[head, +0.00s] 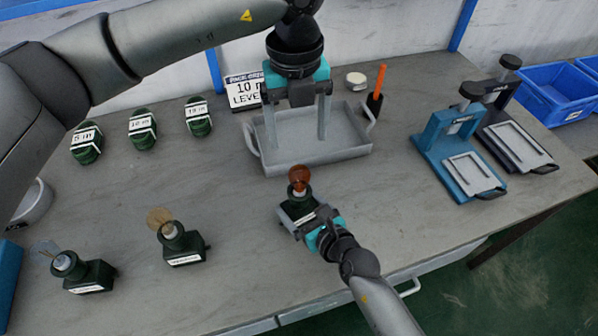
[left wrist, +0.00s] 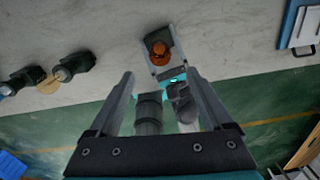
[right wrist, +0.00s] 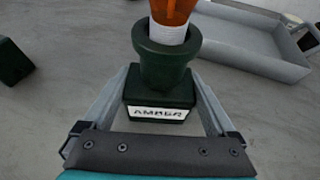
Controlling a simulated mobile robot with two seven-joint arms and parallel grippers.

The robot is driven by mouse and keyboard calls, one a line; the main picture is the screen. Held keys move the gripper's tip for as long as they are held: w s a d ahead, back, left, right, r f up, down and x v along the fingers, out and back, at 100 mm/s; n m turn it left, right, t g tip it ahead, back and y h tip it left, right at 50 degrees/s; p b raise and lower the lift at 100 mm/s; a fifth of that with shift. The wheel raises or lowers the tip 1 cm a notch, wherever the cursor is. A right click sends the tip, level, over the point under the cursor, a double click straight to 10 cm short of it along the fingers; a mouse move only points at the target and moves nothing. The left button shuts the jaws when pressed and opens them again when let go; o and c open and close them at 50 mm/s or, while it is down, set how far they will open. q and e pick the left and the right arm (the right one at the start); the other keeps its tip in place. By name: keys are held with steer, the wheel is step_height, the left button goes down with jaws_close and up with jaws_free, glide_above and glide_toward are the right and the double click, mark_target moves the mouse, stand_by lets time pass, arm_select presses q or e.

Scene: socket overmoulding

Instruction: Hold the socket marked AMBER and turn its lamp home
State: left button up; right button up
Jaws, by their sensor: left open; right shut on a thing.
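The dark green socket (right wrist: 165,92) reads AMBER on its white label in the right wrist view. My right gripper (head: 300,215) is shut on its block, one finger on each side. The amber lamp (head: 299,178) stands upright in the socket's collar, and a white band of its base shows above the collar (right wrist: 172,35). How deep it sits cannot be told. My left gripper (head: 297,142) is open and empty, fingers pointing down, apart from the lamp and farther back in the head view. In the left wrist view the lamp (left wrist: 160,50) shows beyond the finger gap.
Two other green sockets with lamps, one yellowish (head: 181,245) and one clear (head: 83,273), stand at left. A grey tray (head: 345,158) lies behind the held socket. Several labelled green pieces (head: 142,128) stand at back left. Blue (head: 455,165) and dark (head: 515,145) presses stand right.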

mark_target(299, 167)
arm_select(q)
steer(key=shift+n, duration=0.5)
steer(key=shift+f, duration=0.35)
step_height(299, 167, down, 11)
steer(key=shift+f, duration=0.15)
steer(key=shift+c, duration=0.4)
jaws_close()
